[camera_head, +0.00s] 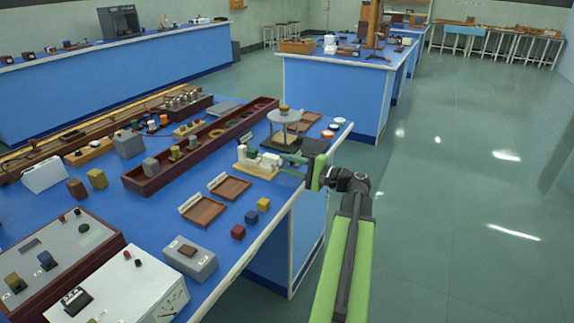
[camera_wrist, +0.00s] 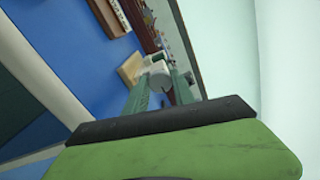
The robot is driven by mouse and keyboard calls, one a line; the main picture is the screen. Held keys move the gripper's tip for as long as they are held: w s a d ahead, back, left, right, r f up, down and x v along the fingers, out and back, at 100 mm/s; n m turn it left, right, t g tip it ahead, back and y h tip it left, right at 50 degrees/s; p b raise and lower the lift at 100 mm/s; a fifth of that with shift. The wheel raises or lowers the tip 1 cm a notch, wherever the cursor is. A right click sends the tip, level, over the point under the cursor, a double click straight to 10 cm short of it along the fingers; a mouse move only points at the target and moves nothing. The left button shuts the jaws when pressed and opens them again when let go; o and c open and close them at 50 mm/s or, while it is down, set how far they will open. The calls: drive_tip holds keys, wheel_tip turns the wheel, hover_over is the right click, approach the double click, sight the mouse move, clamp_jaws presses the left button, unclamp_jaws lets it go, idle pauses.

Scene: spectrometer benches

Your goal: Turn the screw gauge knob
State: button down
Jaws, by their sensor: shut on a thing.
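The screw gauge (camera_head: 243,152) stands on a pale wooden base (camera_head: 252,171) near the right edge of the blue bench. It has light blocks, a dark green part and a whitish knob (camera_head: 270,158) on its right side. My gripper (camera_head: 281,162) reaches in from the right, with its green fingers at the knob. In the wrist view, the whitish knob (camera_wrist: 159,76) sits between the two fingers (camera_wrist: 160,84), which are shut on it. The wooden base (camera_wrist: 130,69) shows beyond. The fingers hide part of the knob.
Wooden trays (camera_head: 203,211) and small coloured cubes (camera_head: 238,232) lie nearer. A long dark red trough (camera_head: 150,181) runs to the left. The floor (camera_head: 440,200) at right is clear.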

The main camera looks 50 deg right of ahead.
drive_tip(key=n, duration=0.4)
drive_tip(key=shift+f+n, duration=0.1)
drive_tip(key=shift+n, duration=0.2)
drive_tip(key=n, duration=0.4)
drive_tip(key=shift+n, duration=0.3)
drive_tip(key=n, duration=0.4)
drive_tip(key=shift+n, duration=0.3)
drive_tip(key=shift+f+n, duration=0.1)
drive_tip(key=shift+n, duration=2)
drive_tip(key=c, duration=1.1)
unclamp_jaws()
drive_tip(key=shift+d, duration=0.1)
drive_tip(key=shift+o, duration=0.2)
